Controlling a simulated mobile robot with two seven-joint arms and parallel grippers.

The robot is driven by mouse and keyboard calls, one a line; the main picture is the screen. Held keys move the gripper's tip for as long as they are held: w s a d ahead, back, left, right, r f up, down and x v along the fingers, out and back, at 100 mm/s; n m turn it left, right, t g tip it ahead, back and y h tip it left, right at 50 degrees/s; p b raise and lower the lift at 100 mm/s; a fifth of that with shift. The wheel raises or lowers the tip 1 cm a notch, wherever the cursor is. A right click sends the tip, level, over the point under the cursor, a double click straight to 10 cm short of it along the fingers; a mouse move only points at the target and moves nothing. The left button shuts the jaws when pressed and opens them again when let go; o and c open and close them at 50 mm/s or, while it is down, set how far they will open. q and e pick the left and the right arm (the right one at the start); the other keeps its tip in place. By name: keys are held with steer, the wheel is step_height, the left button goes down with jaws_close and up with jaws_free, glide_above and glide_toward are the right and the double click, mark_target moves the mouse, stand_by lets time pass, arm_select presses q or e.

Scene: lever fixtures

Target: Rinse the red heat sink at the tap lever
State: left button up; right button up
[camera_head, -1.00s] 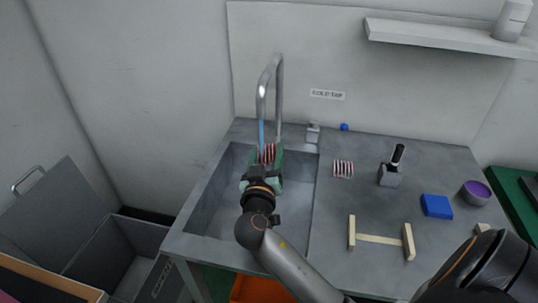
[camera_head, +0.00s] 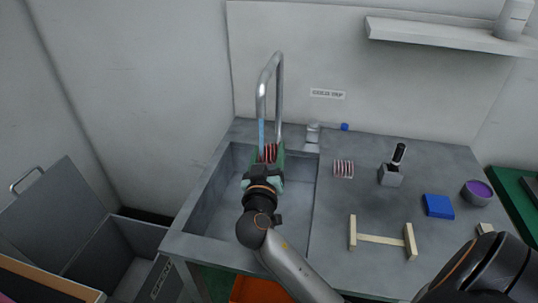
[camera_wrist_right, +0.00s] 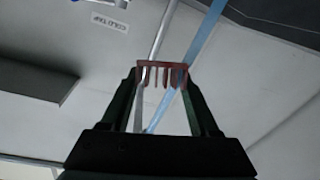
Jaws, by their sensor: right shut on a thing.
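The red heat sink (camera_head: 268,153), finned, is held at the back of the sink basin under the tap spout. My right gripper (camera_head: 267,157) is shut on it; the right wrist view shows the red fins (camera_wrist_right: 162,72) between the two dark green fingers. A blue water stream (camera_head: 262,134) comes down from the curved grey tap (camera_head: 279,95) to beside the heat sink. In the wrist view the stream (camera_wrist_right: 205,40) crosses at the heat sink; I cannot tell whether it touches. The grey tap lever (camera_head: 313,132) stands behind the basin's right edge. My left gripper is not in view.
On the counter (camera_head: 330,215) right of the basin are another red-and-white finned piece (camera_head: 343,169), a grey block with a black handle (camera_head: 391,172), a blue block (camera_head: 437,206), a wooden rack (camera_head: 380,239) and a purple-filled bowl (camera_head: 476,193). A grey bin (camera_head: 130,255) stands left.

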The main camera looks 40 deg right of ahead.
steer(key=shift+w+a, duration=0.1)
steer(key=shift+a, duration=0.05)
steer(key=shift+s+d, duration=0.35)
steer(key=shift+d, duration=0.2)
